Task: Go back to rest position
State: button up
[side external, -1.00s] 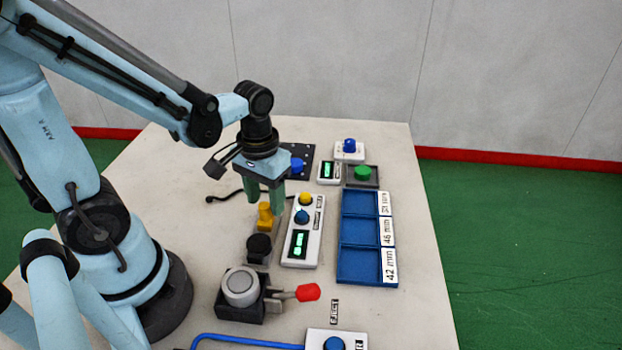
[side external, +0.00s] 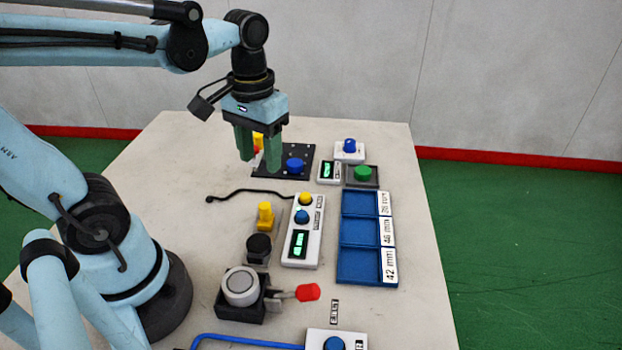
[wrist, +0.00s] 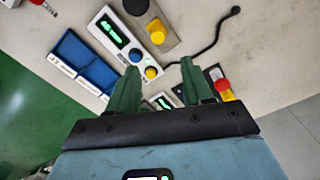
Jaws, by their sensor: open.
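My gripper (side external: 259,160) is open and empty, with its green fingers pointing down. In the side view it hangs above the table (side external: 170,230), in front of the black plate (side external: 296,158) with a blue round part at the back. The wrist view also shows my gripper (wrist: 160,82) with its two green fingers spread apart and nothing between them.
A blue three-compartment tray (side external: 360,263) with size labels stands at the right, empty. A white display box (side external: 303,232) with yellow and blue buttons is beside it. A device with a red-tipped lever (side external: 307,292) is nearer. A green button (side external: 362,172) is behind the tray.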

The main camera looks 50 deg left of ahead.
dwell(0.3)
jog(key=w+m+t, duration=0.1)
jog(key=t, duration=0.1)
jog(key=w+d+m+t, duration=0.1)
jog(key=t, duration=0.1)
jog(key=w+d+m+t, duration=0.1)
jog(key=t, duration=0.2)
jog(key=shift+w+d+f+m, duration=0.1)
jog(key=shift+d+f+m, duration=0.1)
jog(key=shift+f+m, duration=0.2)
